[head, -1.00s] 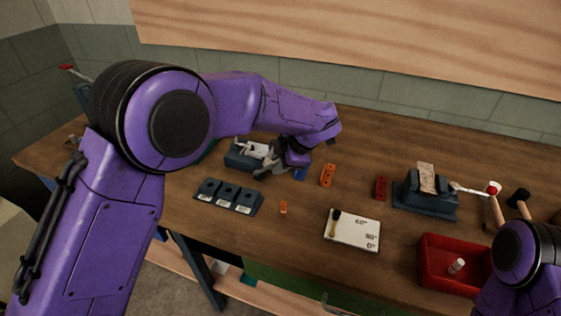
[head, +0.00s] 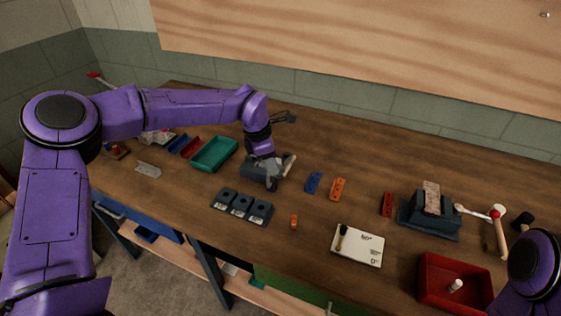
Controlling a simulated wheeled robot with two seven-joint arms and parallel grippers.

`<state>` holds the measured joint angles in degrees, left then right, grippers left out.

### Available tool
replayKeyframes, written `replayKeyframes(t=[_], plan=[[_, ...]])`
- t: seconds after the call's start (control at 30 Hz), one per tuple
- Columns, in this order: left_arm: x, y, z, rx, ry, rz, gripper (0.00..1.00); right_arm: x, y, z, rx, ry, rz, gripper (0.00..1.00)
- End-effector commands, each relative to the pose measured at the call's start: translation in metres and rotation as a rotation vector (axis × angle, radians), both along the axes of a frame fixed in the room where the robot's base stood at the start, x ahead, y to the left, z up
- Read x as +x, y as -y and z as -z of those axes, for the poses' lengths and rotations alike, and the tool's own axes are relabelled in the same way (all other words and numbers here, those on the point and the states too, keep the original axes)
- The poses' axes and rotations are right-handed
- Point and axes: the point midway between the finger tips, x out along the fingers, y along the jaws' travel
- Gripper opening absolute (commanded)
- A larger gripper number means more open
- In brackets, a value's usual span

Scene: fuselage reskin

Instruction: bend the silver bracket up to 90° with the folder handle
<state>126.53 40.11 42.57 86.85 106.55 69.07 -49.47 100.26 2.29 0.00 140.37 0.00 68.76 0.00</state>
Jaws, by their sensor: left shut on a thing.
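The folder (head: 252,168) is a low blue-grey block on the bench, left of the middle. My left gripper (head: 272,181) is over its right side, pointing down, with its jaws shut on a pale handle (head: 289,165) that sticks up to the right. The gripper and wrist cover most of the folder's top, so I cannot make out the silver bracket or its angle there. My right gripper is out of view; only part of my right arm shows at the lower right.
A green tray (head: 214,154) and a flat silver piece (head: 148,169) lie to the left. Three dark blocks (head: 241,206) stand in front. A white angle card (head: 357,246), a red bin (head: 455,282) and a blue-grey fixture with a red-knobbed lever (head: 431,219) are to the right.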

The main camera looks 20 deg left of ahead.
Motion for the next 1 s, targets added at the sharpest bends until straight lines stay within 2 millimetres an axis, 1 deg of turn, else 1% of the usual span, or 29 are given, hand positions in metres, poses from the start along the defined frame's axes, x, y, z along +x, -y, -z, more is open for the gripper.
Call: replayKeyframes(t=[0.03,0.13,0.27,0.37,0.7,0.87,1.0], plan=[[0.000,-0.007,-0.001,-0.049,-0.002,-0.008,0.00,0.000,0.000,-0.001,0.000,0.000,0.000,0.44],[0.001,-0.017,0.001,-0.143,-0.004,-0.007,0.00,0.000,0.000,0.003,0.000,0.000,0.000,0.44],[0.002,-0.030,0.006,-0.265,-0.007,-0.009,0.00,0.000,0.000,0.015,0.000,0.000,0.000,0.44],[0.002,-0.039,0.011,-0.359,-0.009,-0.008,0.00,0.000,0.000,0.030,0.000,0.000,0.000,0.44],[0.003,-0.065,0.024,-0.647,-0.019,-0.003,0.00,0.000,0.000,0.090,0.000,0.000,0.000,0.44],[0.003,-0.073,0.028,-0.747,-0.024,-0.002,0.00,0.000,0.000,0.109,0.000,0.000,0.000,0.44],[0.003,-0.078,0.029,-0.744,-0.024,-0.001,0.00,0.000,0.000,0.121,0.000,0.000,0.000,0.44]])
